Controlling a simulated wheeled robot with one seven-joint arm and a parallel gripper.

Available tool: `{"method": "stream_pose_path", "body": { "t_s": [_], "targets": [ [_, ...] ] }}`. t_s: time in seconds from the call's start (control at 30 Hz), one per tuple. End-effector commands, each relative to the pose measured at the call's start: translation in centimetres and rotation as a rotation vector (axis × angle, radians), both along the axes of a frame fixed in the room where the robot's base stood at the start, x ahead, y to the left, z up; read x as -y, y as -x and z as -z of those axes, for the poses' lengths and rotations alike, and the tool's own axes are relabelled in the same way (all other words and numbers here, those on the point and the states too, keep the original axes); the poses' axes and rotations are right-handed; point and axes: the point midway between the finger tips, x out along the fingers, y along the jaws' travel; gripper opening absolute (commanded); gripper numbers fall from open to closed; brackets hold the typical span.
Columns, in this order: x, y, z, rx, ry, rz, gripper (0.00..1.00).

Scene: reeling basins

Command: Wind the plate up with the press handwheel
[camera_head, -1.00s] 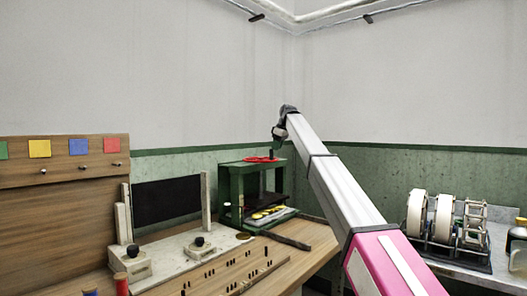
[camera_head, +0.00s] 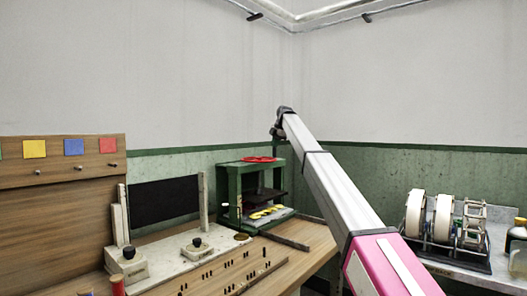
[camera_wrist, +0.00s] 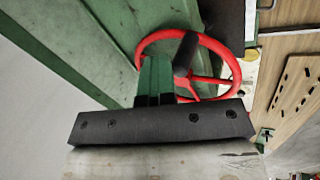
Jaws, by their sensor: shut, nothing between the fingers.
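The red press handwheel (camera_head: 262,159) lies flat on top of the green press (camera_head: 233,190). In the wrist view the handwheel (camera_wrist: 225,48) shows its rim, spokes and a dark upright handle (camera_wrist: 186,50). My gripper (camera_head: 277,134) is above the right side of the wheel in the head view. In the wrist view its shut, empty fingers (camera_wrist: 155,65) overlap the wheel's near-left part, beside the dark handle; whether they touch it I cannot tell. The dark plate (camera_head: 267,195) sits inside the press frame, above several yellow pieces (camera_head: 266,213) on the bed.
A dark bar (camera_head: 287,242) lies on the wooden bench before the press. A pale stand with a black panel (camera_head: 165,202) is to its left. White reels (camera_head: 428,213) stand on the right-hand table.

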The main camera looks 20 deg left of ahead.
Motion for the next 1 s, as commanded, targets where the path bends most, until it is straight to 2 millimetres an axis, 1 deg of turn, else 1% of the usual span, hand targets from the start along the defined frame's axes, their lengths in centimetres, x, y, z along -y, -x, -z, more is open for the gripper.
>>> {"method": "stream_pose_path", "body": {
  "t_s": [0.03, 0.27, 0.3, 0.6, 0.8, 1.0],
  "targets": [
    [-0.7, 0.7, 4.6, -0.037, 0.046, -0.058, 0.26],
    [-2.6, -0.2, 4.6, 0.048, 0.085, -0.294, 0.26],
    [-2.9, -0.3, 4.6, 0.063, 0.093, -0.337, 0.34],
    [-6.0, -1.0, 4.4, 0.171, 0.131, -0.636, 0.34],
    [-7.1, -1.0, 4.3, 0.219, 0.152, -0.770, 0.34],
    [-7.4, -1.2, 4.2, 0.241, 0.164, -0.824, 0.34]
  ]
}}
